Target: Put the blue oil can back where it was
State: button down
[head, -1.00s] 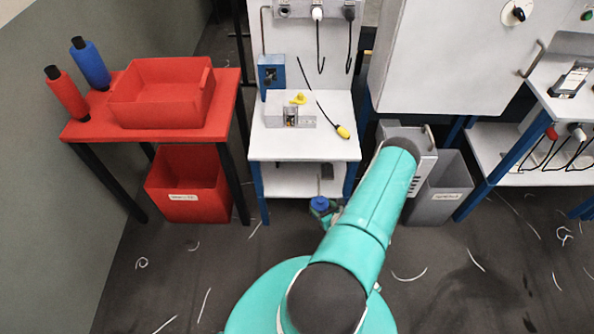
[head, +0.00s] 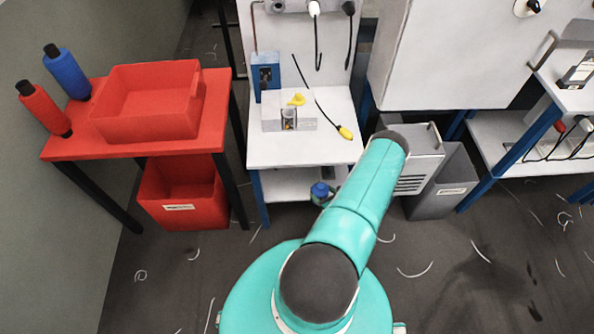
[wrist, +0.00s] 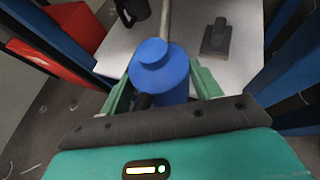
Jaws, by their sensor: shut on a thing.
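The blue oil can (head: 320,190) is in front of the lower shelf of the white bench in the head view, partly hidden by my arm. In the wrist view it fills the space between the green fingers of my gripper (wrist: 163,88), which is shut on its body. The can's round blue cap (wrist: 153,52) faces the camera. The white lower shelf (head: 285,186) lies beyond the can; it also shows in the wrist view (wrist: 240,68). Whether the can touches the shelf cannot be told.
In the wrist view a black object with a handle (wrist: 131,10) and a grey block-shaped item (wrist: 217,38) stand on the shelf. A grey bin (head: 440,190) is right of the bench, a red bin (head: 184,190) left. Blue legs (wrist: 285,85) flank the shelf.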

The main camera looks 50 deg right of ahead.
jog(key=w+d, duration=0.2)
jog(key=w, duration=0.3)
jog(key=w+d+f, duration=0.1)
jog(key=w+d, duration=0.1)
jog(key=w, duration=0.4)
jog(key=w+d+f, duration=0.1)
jog(key=w+d, duration=0.1)
jog(key=w, duration=0.3)
jog(key=shift+w+d+f, duration=0.15)
jog(key=shift+w+f, duration=0.05)
jog(key=shift+w, duration=0.05)
jog(key=shift+f, duration=0.5)
jog(key=shift+f, duration=0.15)
jog(key=shift+c, duration=1.6)
grip_release()
jog(key=shift+s+r, duration=0.35)
jog(key=shift+s, duration=0.05)
jog(key=v, duration=1.1)
